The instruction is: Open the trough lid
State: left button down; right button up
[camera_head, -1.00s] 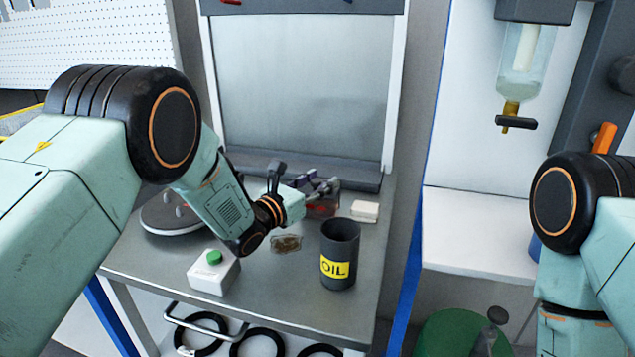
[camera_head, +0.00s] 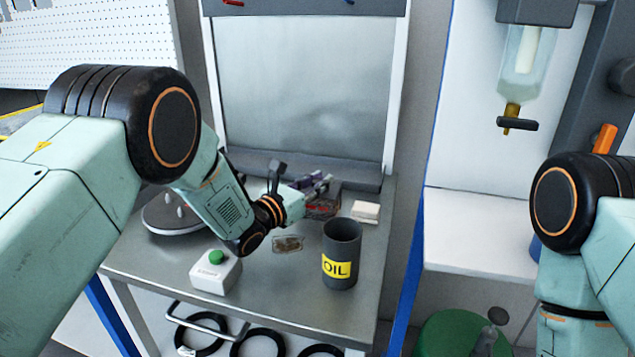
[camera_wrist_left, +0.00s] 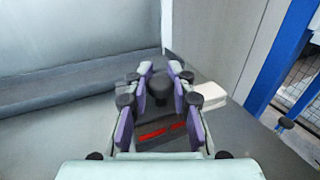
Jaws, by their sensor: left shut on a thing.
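A small dark trough with red marks (camera_head: 322,208) sits at the back of the metal bench, partly hidden behind my left gripper. Its red marks also show between and below the fingers in the left wrist view (camera_wrist_left: 162,130). My left gripper (camera_head: 318,181) reaches over it from the left. In the left wrist view its purple-padded fingers (camera_wrist_left: 161,72) are shut around a dark round knob (camera_wrist_left: 160,86), which looks like the lid's handle. Whether the lid has lifted cannot be told. My right gripper is out of view; only part of that arm shows at the right.
A black oil can (camera_head: 341,262) stands at the front right of the bench (camera_head: 300,300). A white block (camera_head: 365,211) lies right of the trough. A white box with a green button (camera_head: 215,272) and a brown coil (camera_head: 288,244) lie nearer. A round grey device (camera_head: 165,218) stands left.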

pick_arm(q)
jog(key=shift+w+r+n+g+y+p, duration=0.3)
jog(key=shift+r+g+y+p, duration=0.15)
jog(key=shift+g+p, duration=0.3)
jog(key=g+p, duration=0.1)
jog(key=r+g+y+p, duration=0.1)
jog(key=p, duration=0.1)
jog(key=shift+w+d+n, duration=0.15)
jog(key=shift+w+n, duration=0.2)
jog(key=shift+n, duration=0.05)
jog(key=g+p, duration=0.1)
jog(key=p, duration=0.3)
jog(key=shift+w+r+n+g+y, duration=0.3)
jog(key=shift+w+g+y, duration=0.05)
jog(key=shift+w+d+g+p, duration=0.15)
jog(key=shift+g+p, duration=0.15)
jog(key=shift+p, duration=0.7)
jog(key=shift+f, duration=0.2)
